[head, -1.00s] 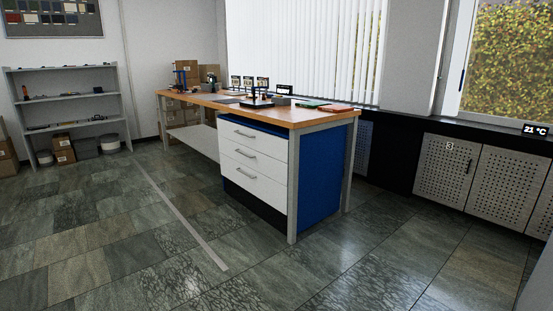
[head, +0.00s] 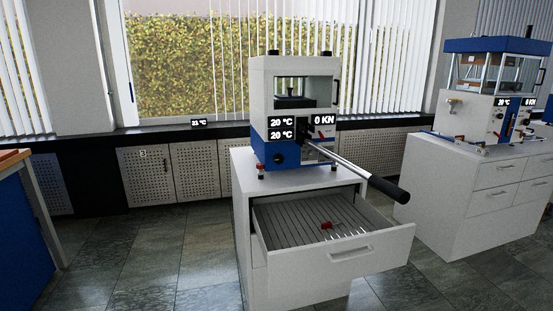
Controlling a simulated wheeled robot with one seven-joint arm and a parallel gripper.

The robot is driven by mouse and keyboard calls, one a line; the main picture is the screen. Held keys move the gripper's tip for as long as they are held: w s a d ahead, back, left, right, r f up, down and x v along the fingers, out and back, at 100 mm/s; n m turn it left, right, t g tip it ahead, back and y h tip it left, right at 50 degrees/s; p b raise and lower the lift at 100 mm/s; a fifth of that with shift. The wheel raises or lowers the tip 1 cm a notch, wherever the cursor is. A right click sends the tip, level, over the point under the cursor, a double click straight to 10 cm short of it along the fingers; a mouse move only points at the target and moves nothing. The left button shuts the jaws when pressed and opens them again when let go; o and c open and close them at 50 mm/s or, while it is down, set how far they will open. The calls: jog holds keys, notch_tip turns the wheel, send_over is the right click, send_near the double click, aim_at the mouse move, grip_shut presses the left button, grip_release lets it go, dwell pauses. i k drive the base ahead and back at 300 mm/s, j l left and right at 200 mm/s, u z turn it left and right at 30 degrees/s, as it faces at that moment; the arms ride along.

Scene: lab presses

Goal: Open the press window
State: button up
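A white and blue press (head: 262,110) stands on a white cabinet in the middle of the head view. Its window (head: 316,91) is in the upper front, framed in white, with a dark part visible inside. The window looks shut, but the clear pane is hard to make out. Two displays reading 20 °C and one reading 0 KN sit below it. A long metal lever with a black grip (head: 389,190) sticks out from the press toward the front right. My gripper is not in view.
The cabinet's top drawer (head: 350,255) is pulled out, with a small red object (head: 327,225) inside. A second press (head: 487,112) stands on another white cabinet (head: 440,190) at right. A blue-sided table (head: 25,230) is at the left edge. Floor is free at front left.

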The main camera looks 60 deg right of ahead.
aim_at(335, 89)
jog(key=j+z, duration=0.1)
jog(key=z, duration=0.3)
jog(key=j+z, duration=0.1)
jog(key=z, duration=0.75)
jog(key=k+j+z, duration=0.1)
jog(key=z, duration=0.3)
